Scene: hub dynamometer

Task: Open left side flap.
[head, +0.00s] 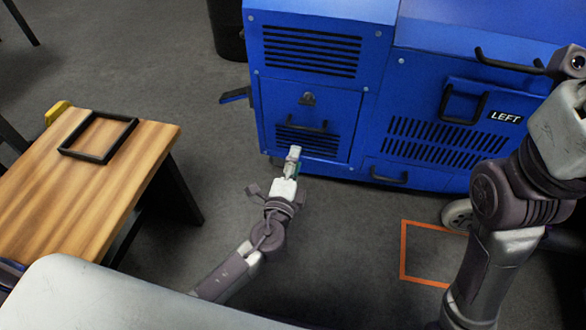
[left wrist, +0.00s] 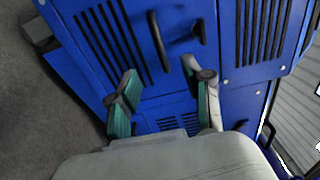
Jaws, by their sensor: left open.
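A blue machine (head: 390,80) stands ahead with closed panels. Its lower left panel (head: 275,95) has a black bar handle (head: 302,126), a small dark latch above it and vent slots. Another panel further right has a LEFT label (head: 506,116) and a black handle frame (head: 463,104). My left gripper (head: 293,158) is in front of the lower left panel, just below its bar handle. In the left wrist view my left gripper (left wrist: 162,100) is open and empty, with a black bar handle (left wrist: 158,42) ahead of its fingers, apart from them. My right gripper is out of view.
A wooden table (head: 60,190) with a black square frame (head: 98,137) stands at left. A black pedal-like part (head: 235,95) juts from the machine's left side. An orange floor outline (head: 403,250) lies at right. My right arm covers the machine's right part.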

